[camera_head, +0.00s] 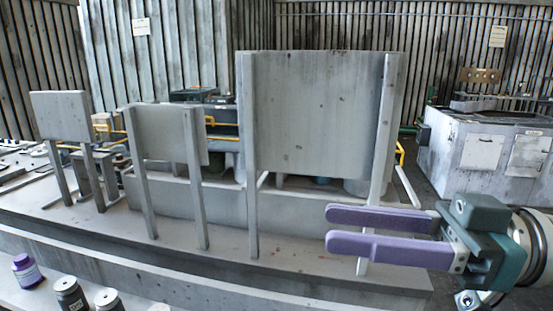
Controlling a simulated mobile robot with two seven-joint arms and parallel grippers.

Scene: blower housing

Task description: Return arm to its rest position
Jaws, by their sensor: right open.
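My right gripper (328,228) comes in from the right edge in the head view. Its two purple fingers point left and are apart, with nothing between them. It appears in front of the right post of the largest grey panel (315,115); I cannot tell the gap between them. My left gripper is not in view.
Two smaller grey panels on posts, a middle one (170,135) and a left one (62,115), stand on a long grey ledge (100,235). A purple bottle (27,272) and dark jars (70,294) stand at the lower left. A pale cabinet (485,150) stands behind at the right.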

